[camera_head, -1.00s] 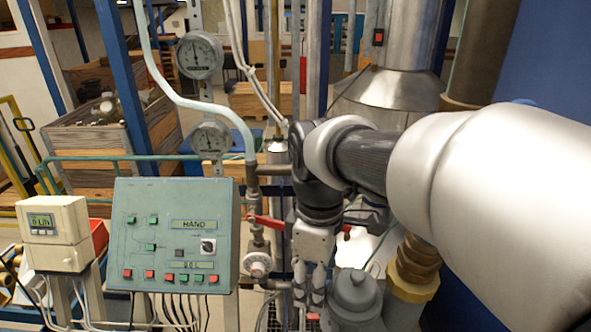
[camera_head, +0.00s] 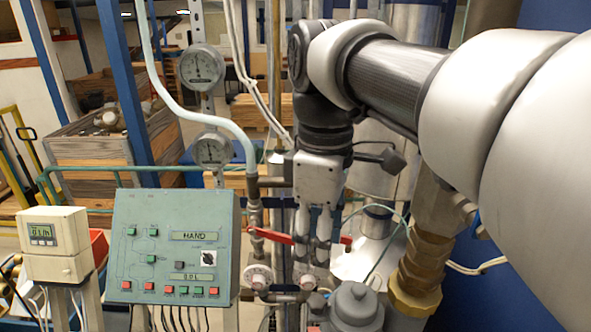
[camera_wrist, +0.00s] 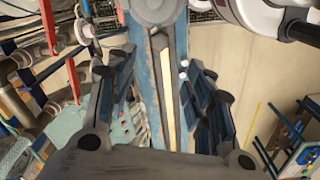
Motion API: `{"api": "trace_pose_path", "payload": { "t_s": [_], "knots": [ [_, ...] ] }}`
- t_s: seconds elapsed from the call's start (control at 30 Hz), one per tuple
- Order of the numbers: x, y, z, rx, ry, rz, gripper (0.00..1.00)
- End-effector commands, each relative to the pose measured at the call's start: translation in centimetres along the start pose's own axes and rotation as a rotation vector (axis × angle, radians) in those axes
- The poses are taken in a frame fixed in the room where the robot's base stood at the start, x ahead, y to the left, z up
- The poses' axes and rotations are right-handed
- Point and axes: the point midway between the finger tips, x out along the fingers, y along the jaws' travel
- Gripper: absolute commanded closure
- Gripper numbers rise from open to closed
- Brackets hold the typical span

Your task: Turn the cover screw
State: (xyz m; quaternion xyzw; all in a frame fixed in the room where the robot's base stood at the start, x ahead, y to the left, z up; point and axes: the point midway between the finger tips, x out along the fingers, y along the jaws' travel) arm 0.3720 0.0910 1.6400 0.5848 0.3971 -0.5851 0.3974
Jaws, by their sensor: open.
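No cover screw can be made out clearly in either view. A grey domed cap with a small raised top (camera_head: 355,303) stands at the bottom centre of the head view. A grey round part also shows at the top of the wrist view (camera_wrist: 157,10); I cannot tell whether it is the same cap. My gripper (camera_head: 311,252) points down, above and a little left of the domed cap, apart from it. In the wrist view its two dark fingers (camera_wrist: 160,75) are spread with nothing held between them.
Pipes with red valve handles (camera_head: 270,236) run close behind or beside the fingers. A green control panel (camera_head: 172,250) and a white meter box (camera_head: 55,243) stand left. A brass fitting (camera_head: 420,265) stands right of the domed cap. Two gauges (camera_head: 203,67) hang behind.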

Motion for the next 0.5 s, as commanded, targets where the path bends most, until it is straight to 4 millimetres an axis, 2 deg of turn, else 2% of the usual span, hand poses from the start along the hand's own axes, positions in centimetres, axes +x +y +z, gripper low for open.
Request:
{"api": "trace_pose_path", "payload": {
  "t_s": [0.23,0.5],
  "knots": [
    [-0.4,0.1,-0.1,-0.042,0.002,0.003,0.52],
    [-4.5,0.0,-0.2,-0.439,0.002,0.003,0.52]
  ]
}}
